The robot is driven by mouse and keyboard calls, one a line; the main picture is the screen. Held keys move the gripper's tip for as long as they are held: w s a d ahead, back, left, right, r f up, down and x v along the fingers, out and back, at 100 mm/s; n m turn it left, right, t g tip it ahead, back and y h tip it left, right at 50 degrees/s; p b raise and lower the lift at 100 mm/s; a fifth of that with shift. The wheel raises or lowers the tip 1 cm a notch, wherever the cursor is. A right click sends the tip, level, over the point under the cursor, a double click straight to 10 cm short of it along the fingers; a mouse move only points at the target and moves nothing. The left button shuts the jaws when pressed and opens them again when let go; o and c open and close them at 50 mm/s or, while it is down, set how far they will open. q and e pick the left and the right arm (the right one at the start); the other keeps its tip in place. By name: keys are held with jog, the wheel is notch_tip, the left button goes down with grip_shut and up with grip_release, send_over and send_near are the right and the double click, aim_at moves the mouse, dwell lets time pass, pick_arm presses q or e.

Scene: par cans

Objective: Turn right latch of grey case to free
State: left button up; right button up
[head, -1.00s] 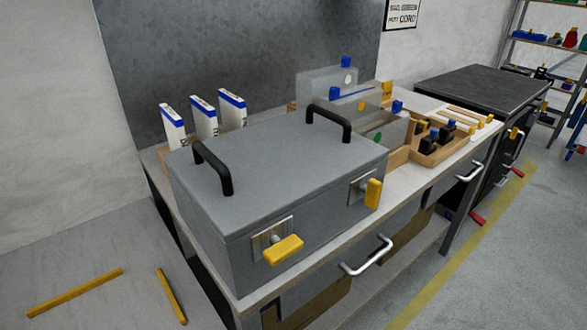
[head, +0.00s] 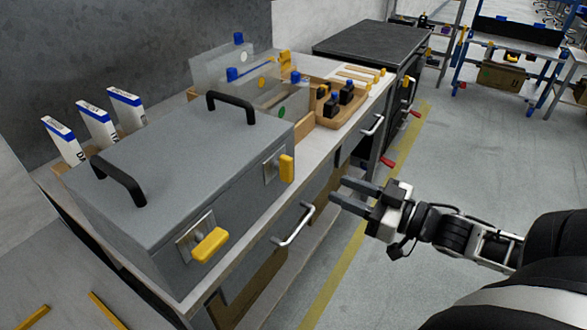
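The grey case (head: 190,165) sits closed on the bench, with two black handles on its lid. Its right latch (head: 287,169) has a yellow tab standing upright on a metal plate. Its left latch (head: 210,243) has a yellow tab lying near level. My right gripper (head: 338,193) is right of the case, in front of the bench and apart from the right latch. Its two dark fingers point left with a gap between them, and nothing is held. My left gripper is not in view.
The bench (head: 175,293) has a drawer handle (head: 293,224) jutting out below the case. A wooden tray (head: 345,117) with dark blue-topped items and clear boxes (head: 222,68) stand behind the case. White binders (head: 97,125) stand at left. The floor at right is open.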

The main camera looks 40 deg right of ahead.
aim_at(292, 169)
jog(key=x, duration=1.2)
jog(key=shift+w+b, duration=0.15)
jog(key=shift+b, duration=0.25)
grip_shut()
